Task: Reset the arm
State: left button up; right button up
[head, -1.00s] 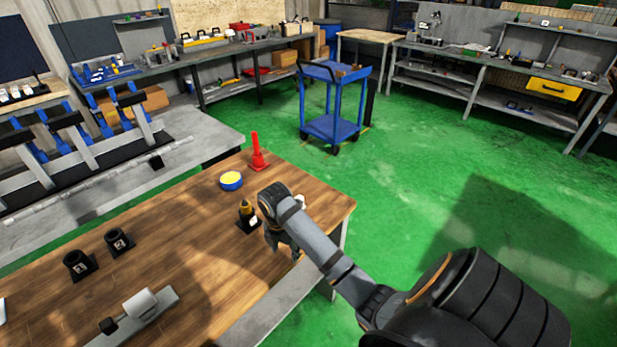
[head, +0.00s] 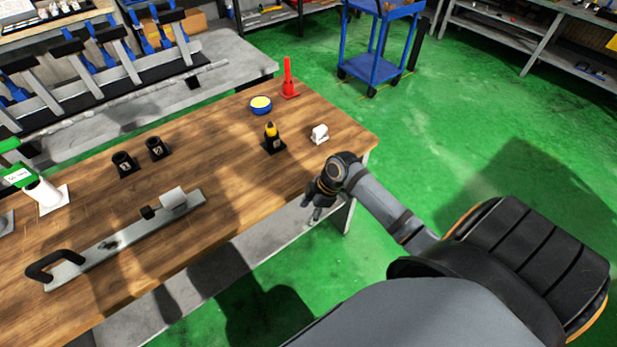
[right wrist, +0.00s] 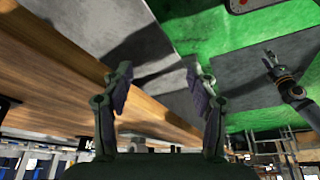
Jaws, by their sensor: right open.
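My right gripper (head: 316,203) is just off the front edge of the wooden table (head: 215,180), near its right end. In the right wrist view its two fingers (right wrist: 158,88) are spread wide with nothing between them. My left gripper is out of the head view. Another arm's gripper, which appears to be my left one (right wrist: 272,64), shows small at the right of the right wrist view. Whether its fingers are open is too small to tell.
A yellow-tipped piece in a black holder (head: 271,134), a white block (head: 319,134), a blue-and-yellow round tin (head: 261,105) and a red cone (head: 288,80) stand at the table's right end. Black cups (head: 124,163) and a handled metal bar (head: 130,240) are further left. Green floor (head: 480,130) is clear.

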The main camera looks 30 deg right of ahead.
dwell(0.4)
jog(key=s+d+f+m+h, duration=0.1)
jog(key=s+d+f+m, duration=0.15)
jog(key=f, duration=0.45)
jog(key=s+d+f+m+h, duration=0.1)
jog(key=s+d+f+m, duration=0.15)
jog(key=f, duration=0.45)
jog(key=s+d+f+m+h, duration=0.1)
jog(key=s+d+f+m, duration=0.15)
jog(key=f, duration=0.45)
jog(key=s+a+f+m, duration=0.1)
jog(key=s+f, duration=0.4)
jog(key=s, duration=0.3)
jog(key=s+a+f+m+h, duration=0.1)
jog(key=s+a+f+m, duration=0.1)
jog(key=s+f, duration=0.3)
jog(key=s+a+f+m+h, duration=0.1)
jog(key=s+f, duration=0.4)
jog(key=s, duration=0.7)
jog(key=shift+a+m+g, duration=0.25)
jog(key=shift+m+g, duration=0.15)
jog(key=shift+m, duration=0.05)
